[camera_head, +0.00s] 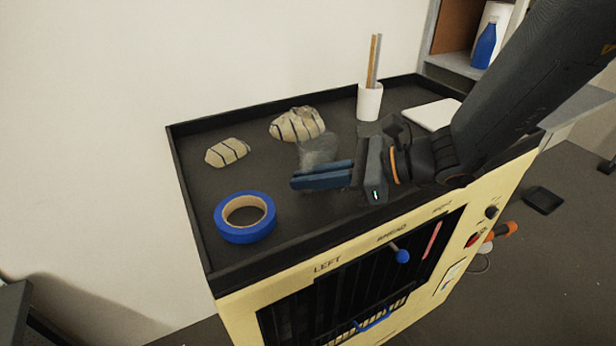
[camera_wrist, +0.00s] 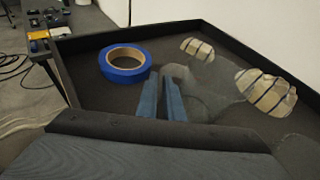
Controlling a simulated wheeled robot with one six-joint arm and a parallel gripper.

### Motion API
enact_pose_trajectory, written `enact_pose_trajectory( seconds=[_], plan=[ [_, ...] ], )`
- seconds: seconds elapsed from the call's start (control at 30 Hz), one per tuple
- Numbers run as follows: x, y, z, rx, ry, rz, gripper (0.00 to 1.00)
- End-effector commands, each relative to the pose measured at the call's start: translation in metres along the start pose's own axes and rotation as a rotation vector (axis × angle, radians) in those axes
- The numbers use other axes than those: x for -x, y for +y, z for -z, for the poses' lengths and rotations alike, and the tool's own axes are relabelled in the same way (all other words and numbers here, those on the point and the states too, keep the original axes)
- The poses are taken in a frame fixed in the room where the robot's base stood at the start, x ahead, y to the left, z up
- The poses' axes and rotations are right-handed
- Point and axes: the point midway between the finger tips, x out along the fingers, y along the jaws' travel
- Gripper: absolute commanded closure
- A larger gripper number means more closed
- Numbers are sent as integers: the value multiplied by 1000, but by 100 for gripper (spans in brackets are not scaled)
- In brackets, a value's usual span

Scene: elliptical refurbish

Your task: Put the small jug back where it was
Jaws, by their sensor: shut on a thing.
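The small jug (camera_head: 318,150) looks like a clear, greyish see-through vessel, and its outline is faint. It is at my gripper's blue fingers (camera_head: 322,177), above or on the dark top of the cabinet. In the wrist view the jug (camera_wrist: 208,92) is a pale see-through shape beside and beyond my fingers (camera_wrist: 172,100). My gripper is shut on the jug. The exact grip point, and whether the jug touches the surface, I cannot tell.
A blue tape roll (camera_head: 245,217) lies at the front left. Two striped, stone-like lumps (camera_head: 228,152) (camera_head: 297,124) lie behind. A white cup with sticks (camera_head: 369,101) and a white pad (camera_head: 432,114) stand at the back right. A raised black rim (camera_head: 187,200) edges the top.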

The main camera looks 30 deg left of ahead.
Motion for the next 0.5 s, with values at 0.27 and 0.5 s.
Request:
enact_pose_trajectory(
  seconds=[0.27, 0.5],
  plan=[
    [-1, 0, 3, 0, 0, 0, 79],
    [-1, 0, 3, 0, 0, 0, 74]
  ],
)
